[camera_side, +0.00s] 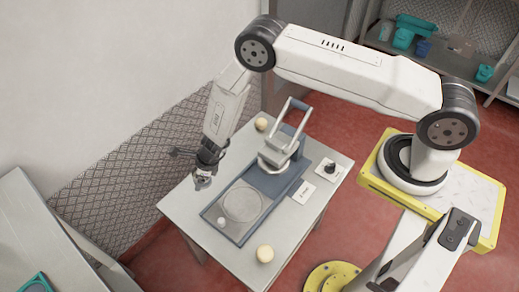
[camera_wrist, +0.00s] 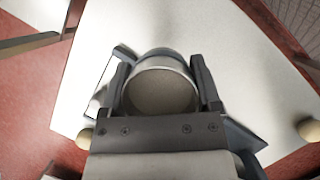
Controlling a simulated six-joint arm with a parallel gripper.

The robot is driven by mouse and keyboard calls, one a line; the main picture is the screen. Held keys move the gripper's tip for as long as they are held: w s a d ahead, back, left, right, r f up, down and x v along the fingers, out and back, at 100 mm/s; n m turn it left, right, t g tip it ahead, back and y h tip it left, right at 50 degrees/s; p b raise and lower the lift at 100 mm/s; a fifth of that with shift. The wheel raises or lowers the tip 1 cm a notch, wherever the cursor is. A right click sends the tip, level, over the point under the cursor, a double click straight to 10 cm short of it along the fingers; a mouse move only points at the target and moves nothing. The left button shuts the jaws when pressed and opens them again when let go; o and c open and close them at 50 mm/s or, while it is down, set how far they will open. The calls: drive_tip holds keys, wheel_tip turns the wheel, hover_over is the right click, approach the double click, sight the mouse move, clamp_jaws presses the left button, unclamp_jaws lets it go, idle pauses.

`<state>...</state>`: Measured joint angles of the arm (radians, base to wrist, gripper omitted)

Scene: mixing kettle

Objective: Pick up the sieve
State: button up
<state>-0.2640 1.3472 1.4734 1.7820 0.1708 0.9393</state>
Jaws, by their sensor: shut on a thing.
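The sieve (camera_wrist: 163,88) is a round, pale, drum-like piece with a grey rim, seen from above in the wrist view. My gripper (camera_wrist: 159,62) is shut on it, with one dark finger on each side. In the side view my gripper (camera_side: 207,160) points down at the left part of the table, and the sieve (camera_side: 202,182) shows small and greyish at its tips. It appears to be above the tabletop, but the exact gap is hard to tell. The fingers hide part of the sieve's sides.
A blue-grey base (camera_side: 233,228) with a round plate (camera_side: 243,203) lies on the white table (camera_side: 185,208). A metal kettle (camera_side: 275,153) with a raised frame stands at its back. Yellowish balls (camera_side: 264,254) (camera_side: 261,124) lie nearby. A knob box (camera_side: 330,170) is at the right.

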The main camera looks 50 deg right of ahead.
drive_tip(key=s+d+r, duration=0.2)
drive_tip(key=s+r, duration=0.2)
drive_tip(key=s, duration=0.4)
drive_tip(key=shift+s+d+r, duration=0.15)
drive_tip(key=shift+s+d, duration=0.05)
drive_tip(key=shift+s, duration=0.2)
idle(1.0)
drive_tip(key=shift+s+d+f+n+g+y, duration=0.35)
drive_tip(key=shift+s+n+g, duration=0.2)
drive_tip(key=shift+n, duration=0.95)
drive_tip(key=shift+s+d+f+n+g+y, duration=0.35)
drive_tip(key=shift+s+n, duration=0.35)
drive_tip(key=shift+n, duration=0.8)
drive_tip(key=shift+s+d+f+n+g+y, duration=0.2)
drive_tip(key=shift+s+d+f+n+g, duration=0.3)
drive_tip(key=shift+n, duration=1)
drive_tip(key=shift+s+a+r, duration=0.1)
drive_tip(key=shift+a+r, duration=0.05)
drive_tip(key=shift+f, duration=1.5)
